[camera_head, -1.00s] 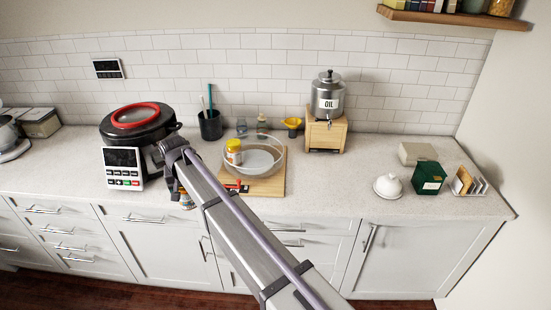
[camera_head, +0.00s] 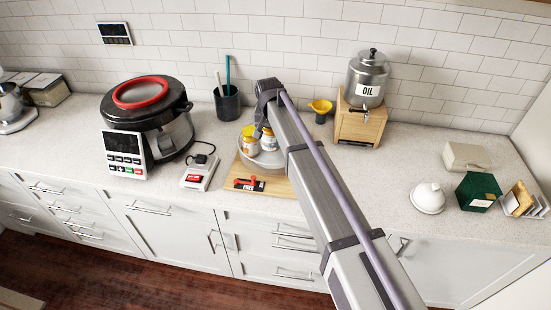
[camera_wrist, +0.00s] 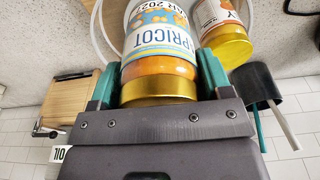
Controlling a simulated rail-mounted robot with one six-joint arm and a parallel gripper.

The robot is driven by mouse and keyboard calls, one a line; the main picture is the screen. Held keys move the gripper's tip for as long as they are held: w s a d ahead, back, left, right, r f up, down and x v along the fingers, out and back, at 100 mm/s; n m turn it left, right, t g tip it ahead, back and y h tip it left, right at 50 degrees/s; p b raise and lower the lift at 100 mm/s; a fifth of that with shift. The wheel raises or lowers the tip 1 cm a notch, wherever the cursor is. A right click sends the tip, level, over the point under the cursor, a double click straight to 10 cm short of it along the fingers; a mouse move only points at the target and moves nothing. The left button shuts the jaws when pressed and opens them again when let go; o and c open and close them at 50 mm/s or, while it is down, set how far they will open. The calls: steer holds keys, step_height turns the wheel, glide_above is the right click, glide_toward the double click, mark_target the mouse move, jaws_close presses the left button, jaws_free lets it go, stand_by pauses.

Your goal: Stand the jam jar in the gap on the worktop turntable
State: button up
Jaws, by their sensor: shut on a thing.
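The jam jar (camera_wrist: 160,55), with an apricot label and a gold lid, is between the teal fingers of my gripper (camera_wrist: 158,82), which is shut on it. In the head view the jar (camera_head: 268,142) shows below my gripper (camera_head: 266,112), over or in the clear round turntable (camera_head: 288,160). Whether its base touches the turntable is hidden. A second jar with a yellow lid (camera_head: 249,141) stands on the turntable, just left of the held jar; it also shows in the wrist view (camera_wrist: 228,45). My arm hides part of the turntable's right side.
The turntable sits on a wooden board (camera_head: 278,188) with a red-handled FREE lever (camera_head: 247,184). A small scale-like device (camera_head: 200,172) and a large black cooker (camera_head: 150,125) are left. A utensil cup (camera_head: 228,105), yellow funnel (camera_head: 320,107) and oil dispenser (camera_head: 366,85) stand behind.

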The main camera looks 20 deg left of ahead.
mark_target(271, 150)
step_height(271, 150, down, 10)
steer(key=b, duration=0.8)
steer(key=shift+w+r, duration=0.1)
steer(key=shift+r, duration=0.3)
steer(key=shift+c, duration=0.5)
steer(key=shift+f, duration=0.15)
steer(key=o, duration=1.4)
steer(key=shift+c, duration=0.2)
steer(key=r+p, duration=0.4)
steer(key=s+r+p, duration=0.1)
steer(key=r+p, duration=0.7)
steer(key=shift+s+d+r, duration=0.15)
steer(key=shift+s+r, duration=0.15)
steer(key=shift+s, duration=0.1)
steer(key=shift+f, duration=0.2)
